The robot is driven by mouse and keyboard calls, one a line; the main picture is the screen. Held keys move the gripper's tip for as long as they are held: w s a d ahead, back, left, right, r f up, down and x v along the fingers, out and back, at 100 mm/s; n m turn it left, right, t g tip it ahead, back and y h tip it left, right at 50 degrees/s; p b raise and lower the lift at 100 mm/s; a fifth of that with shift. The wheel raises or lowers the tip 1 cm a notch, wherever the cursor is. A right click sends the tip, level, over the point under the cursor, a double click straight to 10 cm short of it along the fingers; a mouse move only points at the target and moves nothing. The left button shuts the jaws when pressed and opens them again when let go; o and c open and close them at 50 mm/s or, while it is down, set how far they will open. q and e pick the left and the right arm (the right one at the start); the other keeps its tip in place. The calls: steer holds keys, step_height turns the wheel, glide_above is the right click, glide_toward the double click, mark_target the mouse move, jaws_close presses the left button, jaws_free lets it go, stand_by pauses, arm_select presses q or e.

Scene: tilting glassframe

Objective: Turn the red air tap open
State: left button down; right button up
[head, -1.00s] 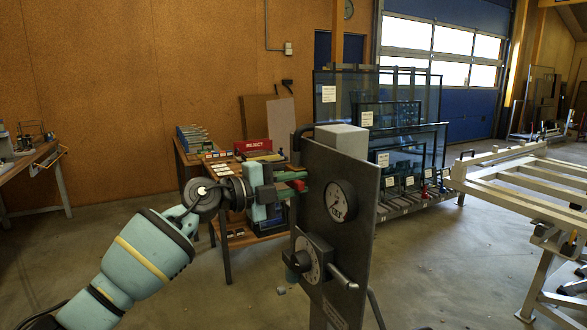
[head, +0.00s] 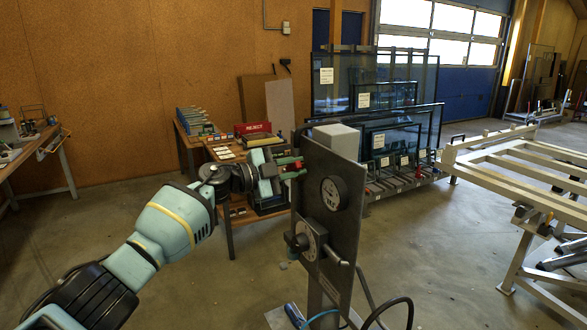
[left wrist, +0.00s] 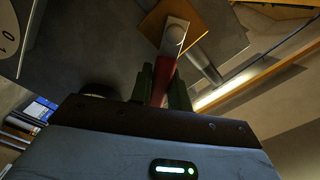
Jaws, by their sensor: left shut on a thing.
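The red air tap (head: 298,167) sticks out at the left edge of an upright dark metal panel (head: 345,245), high up; my gripper partly hides it. In the left wrist view the red tap lever (left wrist: 162,82) lies between the two fingers, with a round grey end above. My left gripper (head: 291,168) is shut on the tap from the left, its body tilted. Its fingers also show in the left wrist view (left wrist: 161,88). My right gripper is not in view.
The panel carries a round gauge (head: 334,193) and a dial with a knob (head: 308,241) below the tap. A grey block (head: 337,140) tops it. Hoses (head: 400,305) run at its foot. A table with a red reject box (head: 253,128) stands behind; glass racks are at the back.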

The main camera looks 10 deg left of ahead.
arm_select(q)
steer(key=shift+r+n, duration=0.25)
steer(key=shift+n, duration=0.05)
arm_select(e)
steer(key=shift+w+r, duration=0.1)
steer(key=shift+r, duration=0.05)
arm_select(q)
steer(key=c, duration=1.3)
jaws_free()
steer(key=shift+f, duration=0.1)
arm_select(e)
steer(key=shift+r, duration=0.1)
arm_select(q)
steer(key=shift+a, duration=0.15)
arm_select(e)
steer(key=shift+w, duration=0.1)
arm_select(q)
steer(key=shift+s+a, duration=0.15)
steer(key=shift+a, duration=0.15)
steer(key=v, duration=0.7)
steer(key=shift+d+p, duration=0.1)
steer(key=shift+p, duration=0.3)
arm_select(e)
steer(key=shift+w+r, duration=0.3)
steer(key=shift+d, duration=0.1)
